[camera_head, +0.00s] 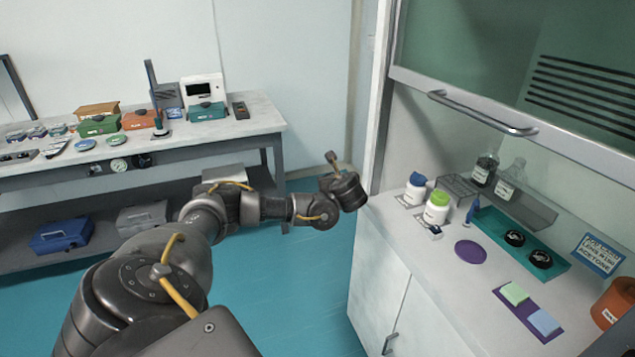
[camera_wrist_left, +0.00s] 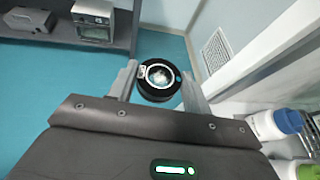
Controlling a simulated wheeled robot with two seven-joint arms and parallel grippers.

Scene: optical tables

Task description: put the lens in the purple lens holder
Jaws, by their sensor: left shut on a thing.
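My left gripper (camera_head: 334,162) is raised over the gap between the back table and the right-hand bench. In the left wrist view my left gripper (camera_wrist_left: 158,88) is shut on a round lens (camera_wrist_left: 158,77) in a black ring mount, with a finger on each side. The lens is well away from both. My right gripper is out of view.
The bench (camera_head: 420,262) also holds white bottles (camera_head: 437,207), a teal tray (camera_head: 490,226) with black round parts, and an orange container (camera_head: 611,303). A raised glass sash with a handle (camera_head: 480,112) hangs above it. The cluttered back table (camera_head: 215,130) stands left.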

